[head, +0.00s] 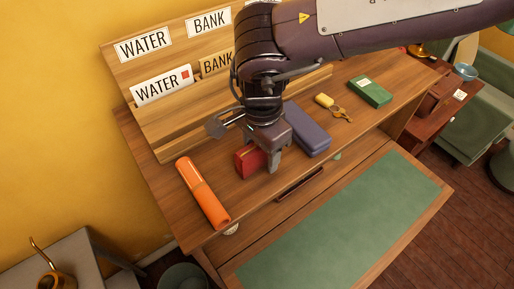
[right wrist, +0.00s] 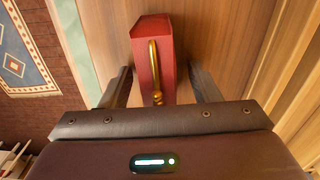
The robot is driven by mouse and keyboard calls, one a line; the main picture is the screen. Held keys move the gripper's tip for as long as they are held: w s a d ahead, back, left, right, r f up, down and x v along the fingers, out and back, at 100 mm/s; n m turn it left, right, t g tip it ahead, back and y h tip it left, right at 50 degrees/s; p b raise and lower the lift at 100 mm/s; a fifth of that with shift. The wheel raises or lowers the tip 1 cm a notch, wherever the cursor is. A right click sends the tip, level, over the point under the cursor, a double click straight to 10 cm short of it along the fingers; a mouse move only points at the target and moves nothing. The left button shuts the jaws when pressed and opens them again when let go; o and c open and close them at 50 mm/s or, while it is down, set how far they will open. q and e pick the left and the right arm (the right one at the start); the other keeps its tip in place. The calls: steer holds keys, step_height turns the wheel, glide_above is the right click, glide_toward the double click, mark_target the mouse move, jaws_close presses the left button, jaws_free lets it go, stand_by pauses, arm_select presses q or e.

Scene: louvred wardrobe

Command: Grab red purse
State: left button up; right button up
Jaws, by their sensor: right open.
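The red purse (head: 248,159) stands on the wooden desk top, partly hidden behind my right gripper in the head view. In the right wrist view the purse (right wrist: 148,60) shows its red body and a gold clasp along its top. My right gripper (head: 262,160) points down at the purse. Its two fingers (right wrist: 160,88) are spread, one on each side of the purse's near end, with a gap visible on both sides. My left gripper is in neither view.
An orange case (head: 203,192) lies left of the purse, and a purple case (head: 307,130) lies close on its right. A letter rack (head: 185,115) stands behind. A green box (head: 370,92) and keys with a yellow tag (head: 324,100) lie farther right.

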steer(key=c, duration=1.1)
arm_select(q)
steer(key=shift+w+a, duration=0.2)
